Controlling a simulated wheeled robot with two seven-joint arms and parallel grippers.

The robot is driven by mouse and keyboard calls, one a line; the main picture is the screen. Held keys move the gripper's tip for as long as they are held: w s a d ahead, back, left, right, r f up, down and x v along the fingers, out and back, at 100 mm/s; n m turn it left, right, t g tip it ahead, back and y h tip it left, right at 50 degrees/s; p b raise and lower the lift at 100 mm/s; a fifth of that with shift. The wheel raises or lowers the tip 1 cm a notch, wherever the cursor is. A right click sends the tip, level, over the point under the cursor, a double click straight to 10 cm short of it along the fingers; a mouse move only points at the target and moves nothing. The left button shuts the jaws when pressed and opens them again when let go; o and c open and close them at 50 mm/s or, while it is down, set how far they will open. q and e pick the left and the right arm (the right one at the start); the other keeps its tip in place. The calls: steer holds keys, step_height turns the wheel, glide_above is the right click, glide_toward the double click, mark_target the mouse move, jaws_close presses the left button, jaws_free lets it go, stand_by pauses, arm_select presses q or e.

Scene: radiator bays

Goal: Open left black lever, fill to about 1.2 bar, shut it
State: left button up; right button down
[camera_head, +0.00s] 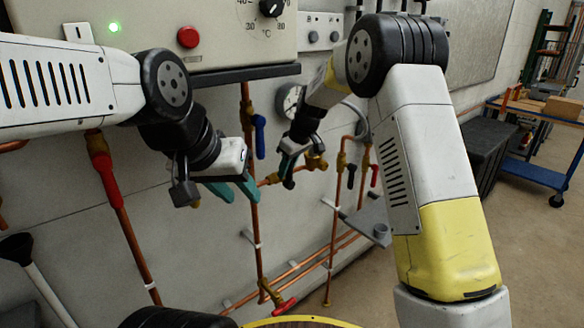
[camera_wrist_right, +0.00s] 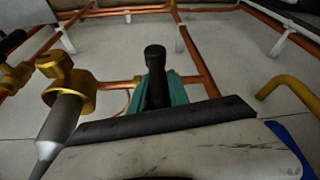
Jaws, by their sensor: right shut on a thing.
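My right gripper (camera_head: 287,166) is at the brass filling valve below the pressure gauge (camera_head: 290,101). In the right wrist view a black lever (camera_wrist_right: 155,62) stands between its teal fingers (camera_wrist_right: 158,95), which are shut on it. Its dark end (camera_head: 289,184) shows below the gripper in the head view. The gauge is partly hidden by my right arm, and its reading is too small to tell. A second black lever (camera_head: 351,176) hangs further right, untouched. My left gripper (camera_head: 234,190) has its teal fingers apart and empty, in front of a vertical copper pipe.
A blue lever (camera_head: 259,136) and a red lever (camera_head: 374,175) are on nearby pipes. A red-handled valve (camera_head: 285,305) sits low down. The boiler panel (camera_head: 215,30) is above. A blue trolley (camera_head: 540,170) stands at the far right beside open floor.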

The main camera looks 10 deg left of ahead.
stand_by(0.5)
steer(key=shift+s+a+t+h, duration=0.3)
steer(key=shift+s+t+h, duration=0.1)
steer(key=shift+h, duration=0.1)
steer(key=shift+a+f+n+t+h, duration=0.15)
steer(key=shift+n+t+h, duration=0.15)
steer(key=shift+t+h, duration=0.2)
steer(key=c, duration=1.3)
jaws_free()
steer(key=shift+o, duration=0.2)
steer(key=shift+s, duration=0.1)
